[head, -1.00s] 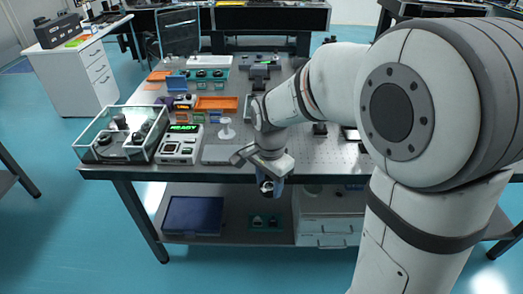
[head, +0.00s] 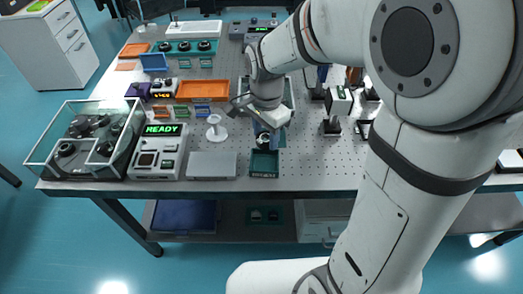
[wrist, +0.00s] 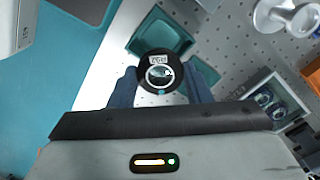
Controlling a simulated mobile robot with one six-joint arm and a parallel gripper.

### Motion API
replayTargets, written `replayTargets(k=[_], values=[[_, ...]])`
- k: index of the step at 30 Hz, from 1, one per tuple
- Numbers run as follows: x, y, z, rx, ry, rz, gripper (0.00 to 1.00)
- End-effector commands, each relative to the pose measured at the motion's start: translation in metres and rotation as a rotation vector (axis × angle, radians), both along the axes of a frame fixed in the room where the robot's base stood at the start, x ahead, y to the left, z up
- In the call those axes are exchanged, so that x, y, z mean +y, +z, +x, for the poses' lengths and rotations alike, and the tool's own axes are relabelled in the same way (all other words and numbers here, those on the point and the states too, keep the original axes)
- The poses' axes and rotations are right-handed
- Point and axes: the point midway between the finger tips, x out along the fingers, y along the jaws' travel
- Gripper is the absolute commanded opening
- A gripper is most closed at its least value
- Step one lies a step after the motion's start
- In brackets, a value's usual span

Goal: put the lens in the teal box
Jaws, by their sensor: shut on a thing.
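The lens (wrist: 159,75) is a small round optic in a black mount with a pale label. My gripper (wrist: 160,88) is shut on it, with a blue finger on each side. In the head view the lens (head: 263,140) shows as a dark ring below my gripper (head: 266,130). The teal box (head: 264,171) is a small open tray near the table's front edge, just below the lens in the picture. In the wrist view the teal box (wrist: 150,36) lies beyond the lens, partly hidden by it. The lens appears above the box's near side; its exact height is unclear.
A grey plate (head: 211,165) lies left of the box, with a READY instrument (head: 159,150) and a glass case (head: 88,140) further left. A white pedestal (head: 215,130) stands behind the plate. Several mounted parts stand to the right, partly behind my arm.

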Motion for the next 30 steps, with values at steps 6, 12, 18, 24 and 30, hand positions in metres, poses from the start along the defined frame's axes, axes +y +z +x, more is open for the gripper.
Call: replayTargets(k=[6,12,18,24,30], values=[[0.001,-0.042,-0.002,0.006,0.005,-0.002,0.18],[0.002,-0.062,-0.001,0.003,0.007,-0.001,0.18],[0.002,-0.089,-0.002,0.004,0.007,-0.002,0.18],[0.003,-0.095,-0.001,0.000,0.008,0.000,0.18],[0.003,-0.097,-0.001,0.001,0.008,-0.001,0.18]])
